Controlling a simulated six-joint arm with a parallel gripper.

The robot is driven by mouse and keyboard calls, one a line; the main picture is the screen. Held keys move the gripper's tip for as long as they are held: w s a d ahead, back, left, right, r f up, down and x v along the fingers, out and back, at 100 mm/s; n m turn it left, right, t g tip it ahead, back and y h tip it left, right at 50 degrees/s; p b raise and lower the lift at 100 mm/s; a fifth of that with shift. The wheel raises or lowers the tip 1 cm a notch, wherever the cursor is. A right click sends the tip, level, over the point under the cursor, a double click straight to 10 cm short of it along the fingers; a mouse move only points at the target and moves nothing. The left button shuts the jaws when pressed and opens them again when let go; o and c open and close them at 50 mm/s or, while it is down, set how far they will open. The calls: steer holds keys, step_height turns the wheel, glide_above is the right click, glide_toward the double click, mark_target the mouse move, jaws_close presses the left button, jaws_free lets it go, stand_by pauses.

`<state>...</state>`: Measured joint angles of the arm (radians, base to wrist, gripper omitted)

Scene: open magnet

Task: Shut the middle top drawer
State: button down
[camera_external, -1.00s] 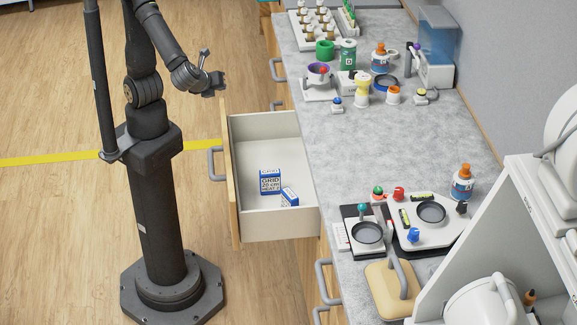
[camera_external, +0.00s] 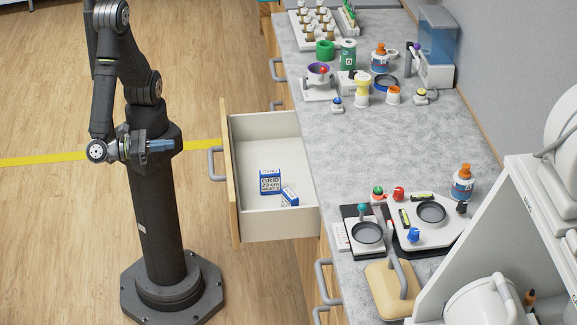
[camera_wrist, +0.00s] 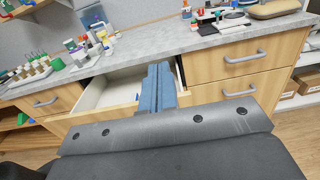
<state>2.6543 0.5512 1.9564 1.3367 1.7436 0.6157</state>
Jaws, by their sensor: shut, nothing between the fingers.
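The middle top drawer (camera_external: 233,185) stands pulled far out from the bench, with a wooden front, white inner walls and a grey bar handle (camera_external: 216,163). Two blue-and-white boxes (camera_external: 270,182) lie inside it. My gripper (camera_external: 172,145) is shut and empty, left of the drawer front and apart from it, a little higher in the picture than the handle, with its fingers pointing right. In the wrist view my blue-grey shut fingers (camera_wrist: 157,88) point at the open drawer (camera_wrist: 100,122) and hide part of it.
The grey worktop (camera_external: 340,150) above the drawer carries bottles, cups, dishes and a tray. Other closed drawers with bar handles (camera_wrist: 245,57) flank the open one. The wood floor between my base and the bench is clear.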

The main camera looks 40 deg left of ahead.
mark_target(311, 213)
step_height(311, 213, down, 31)
steer(key=x, duration=1.4)
steer(key=shift+w, duration=0.15)
steer(key=shift+d+f, duration=0.1)
steer(key=x, duration=2.7)
steer(key=shift+w+f, duration=0.1)
steer(key=shift+f, duration=0.1)
steer(key=shift+w+d+r, duration=0.1)
steer(key=shift+w+d, duration=0.3)
steer(key=shift+d, duration=0.05)
